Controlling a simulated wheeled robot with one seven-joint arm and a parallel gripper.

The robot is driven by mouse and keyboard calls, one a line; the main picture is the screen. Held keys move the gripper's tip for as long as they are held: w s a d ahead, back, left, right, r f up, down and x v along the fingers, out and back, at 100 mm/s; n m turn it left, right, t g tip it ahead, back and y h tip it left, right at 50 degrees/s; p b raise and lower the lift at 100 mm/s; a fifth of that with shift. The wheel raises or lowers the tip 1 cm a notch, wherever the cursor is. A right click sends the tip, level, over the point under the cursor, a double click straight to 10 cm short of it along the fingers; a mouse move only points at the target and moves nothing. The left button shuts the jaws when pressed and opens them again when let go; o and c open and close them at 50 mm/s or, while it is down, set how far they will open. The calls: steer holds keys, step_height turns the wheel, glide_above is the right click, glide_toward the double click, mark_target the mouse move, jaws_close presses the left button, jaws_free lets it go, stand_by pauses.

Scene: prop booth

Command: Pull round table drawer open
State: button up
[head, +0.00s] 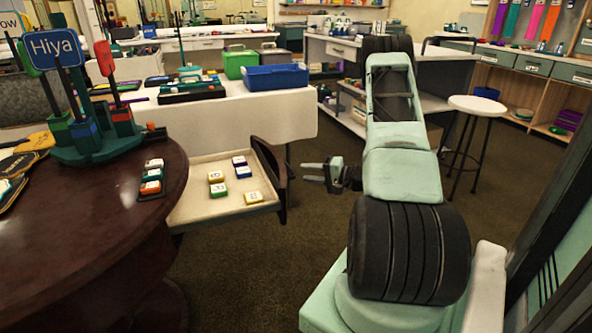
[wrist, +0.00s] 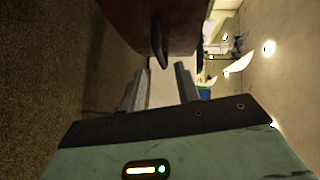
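The round table (head: 60,235) is dark polished wood at the left of the head view. Its drawer (head: 205,210) stands out to the right, pulled open, with several small coloured blocks on its pale bottom. The dark drawer front (head: 268,172) faces my gripper (head: 311,172), which is a short way to its right and looks apart from it. In the wrist view the drawer front (wrist: 178,22) is at the top with a dark loop handle (wrist: 158,45). My gripper's two fingers (wrist: 160,75) are spread, with the handle just beyond the tips and nothing held.
A stand with a "Hiya" sign (head: 55,48) and a small block tray (head: 151,182) are on the table. Behind the drawer is a white counter (head: 280,118) with a blue bin (head: 276,77). A stool (head: 477,106) stands at right. The carpet (head: 270,270) in front is clear.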

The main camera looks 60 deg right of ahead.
steer(key=p+v, duration=0.1)
steer(key=v, duration=0.9)
steer(key=shift+s, duration=0.2)
